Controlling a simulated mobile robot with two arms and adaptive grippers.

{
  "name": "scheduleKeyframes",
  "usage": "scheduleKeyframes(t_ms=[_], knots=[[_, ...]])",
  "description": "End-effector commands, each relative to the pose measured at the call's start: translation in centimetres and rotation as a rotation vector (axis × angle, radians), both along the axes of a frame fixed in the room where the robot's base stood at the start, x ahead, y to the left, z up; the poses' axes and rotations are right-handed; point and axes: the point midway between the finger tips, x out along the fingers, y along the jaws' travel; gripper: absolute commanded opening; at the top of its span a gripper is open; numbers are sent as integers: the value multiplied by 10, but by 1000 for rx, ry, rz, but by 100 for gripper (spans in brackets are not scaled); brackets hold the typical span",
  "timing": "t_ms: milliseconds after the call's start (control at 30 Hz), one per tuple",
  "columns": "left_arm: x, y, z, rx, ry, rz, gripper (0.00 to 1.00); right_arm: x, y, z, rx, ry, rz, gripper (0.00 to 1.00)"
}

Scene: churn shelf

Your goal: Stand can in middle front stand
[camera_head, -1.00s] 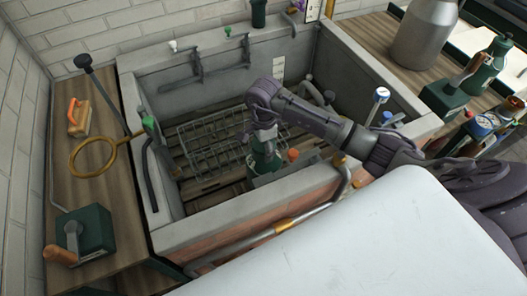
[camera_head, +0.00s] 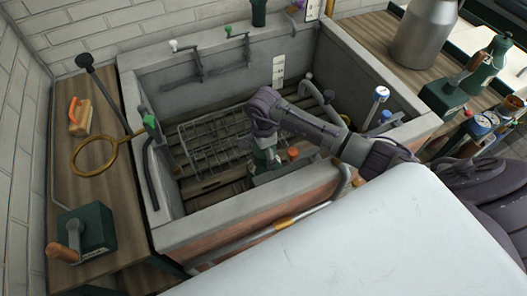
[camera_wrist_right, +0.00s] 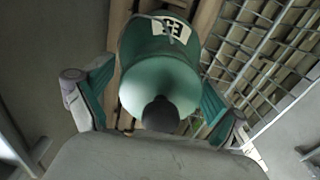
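The green can (camera_wrist_right: 158,75) has a white label with dark lettering and a dark knob at its near end, in the right wrist view. In the head view it shows in part as a green shape (camera_head: 266,160) low in the sink, beneath my right gripper (camera_head: 266,142). The two fingers of my right gripper (camera_wrist_right: 158,100) are spread on either side of the can, with narrow dark gaps beside it. Contact with the can is not clear. I cannot make out the stands apart from each other, as the arm hides part of the sink. My left gripper is out of view.
The stone sink (camera_head: 160,215) has high walls around the can. A wire rack (camera_head: 205,150) lies left of it, and an orange knob (camera_head: 292,154) is close on the right. A blue-topped tap (camera_head: 380,96) rises at the right wall. A metal churn (camera_head: 425,35) stands on the counter.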

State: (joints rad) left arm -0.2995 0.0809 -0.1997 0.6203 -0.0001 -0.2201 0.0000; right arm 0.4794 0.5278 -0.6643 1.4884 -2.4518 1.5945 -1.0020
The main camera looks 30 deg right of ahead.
Motion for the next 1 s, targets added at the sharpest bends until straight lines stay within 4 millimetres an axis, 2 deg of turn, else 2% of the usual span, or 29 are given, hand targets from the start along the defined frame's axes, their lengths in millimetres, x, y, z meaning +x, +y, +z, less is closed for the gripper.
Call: scheduleKeyframes(t_ms=[167, 267, 333, 700, 900, 1000], knots=[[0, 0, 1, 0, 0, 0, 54, 0, 0, 1, 1, 0, 0, 94], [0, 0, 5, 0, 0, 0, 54, 0, 1, 6, 1, 0, 1, 94], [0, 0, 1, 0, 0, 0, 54, 1, 0, 13, 0, -3, 1, 94], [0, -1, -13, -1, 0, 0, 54, 1, 0, 89, -1, -6, 2, 94], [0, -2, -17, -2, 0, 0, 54, 1, 0, 116, 0, -2, 0, 94], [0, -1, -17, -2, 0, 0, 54, 0, 0, 121, 0, 1, 1, 94]])
